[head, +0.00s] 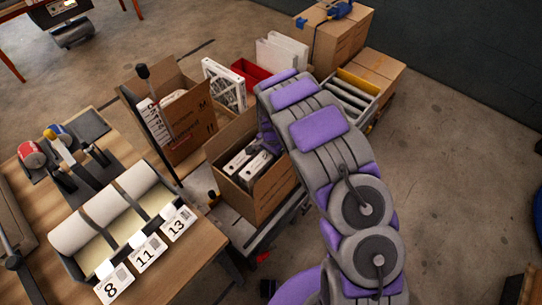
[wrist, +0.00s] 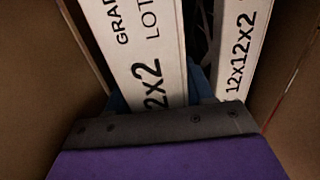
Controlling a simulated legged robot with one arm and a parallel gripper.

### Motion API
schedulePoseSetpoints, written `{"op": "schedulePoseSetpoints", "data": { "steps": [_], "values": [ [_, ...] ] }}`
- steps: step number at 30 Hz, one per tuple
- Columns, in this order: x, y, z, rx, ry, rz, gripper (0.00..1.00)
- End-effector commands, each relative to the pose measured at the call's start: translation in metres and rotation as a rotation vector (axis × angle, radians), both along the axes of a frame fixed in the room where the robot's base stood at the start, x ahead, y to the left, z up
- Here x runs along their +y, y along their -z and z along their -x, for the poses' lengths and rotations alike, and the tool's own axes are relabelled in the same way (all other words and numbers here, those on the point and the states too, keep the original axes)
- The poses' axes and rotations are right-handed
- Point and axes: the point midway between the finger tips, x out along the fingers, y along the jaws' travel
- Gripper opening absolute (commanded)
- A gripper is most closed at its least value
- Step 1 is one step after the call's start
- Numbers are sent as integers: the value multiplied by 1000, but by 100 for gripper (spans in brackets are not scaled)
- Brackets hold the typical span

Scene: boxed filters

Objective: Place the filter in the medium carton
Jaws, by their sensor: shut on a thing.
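An open brown carton (head: 205,128) with an "M" on its side stands at the back and holds white filters (head: 150,115). In front of it is another open carton (head: 272,193), whose size mark I cannot read, with two white boxed filters (head: 240,160) inside. My gripper (head: 268,138) reaches into this front carton, mostly hidden behind my arm. In the wrist view, my gripper (wrist: 165,112) is low between cardboard walls, against two filters, one printed "LOT" (wrist: 140,45) and one "12x12x2" (wrist: 240,50). It is shut on a filter; which one is unclear.
A wooden table (head: 200,245) with a white roll (head: 100,215) and number cards (head: 147,252) is at left. Behind the cartons are a white-framed filter (head: 225,85), a red bin (head: 250,72), a grey crate (head: 350,97) and stacked boxes (head: 340,40). The floor at right is clear.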

Motion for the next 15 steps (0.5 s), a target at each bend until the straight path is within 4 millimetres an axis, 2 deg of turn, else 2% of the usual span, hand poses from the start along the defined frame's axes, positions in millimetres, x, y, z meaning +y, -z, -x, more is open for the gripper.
{"op": "schedulePoseSetpoints", "data": {
  "steps": [15],
  "values": [
    [0, 10, 0, 2, 0, 1, 0]
  ]
}}
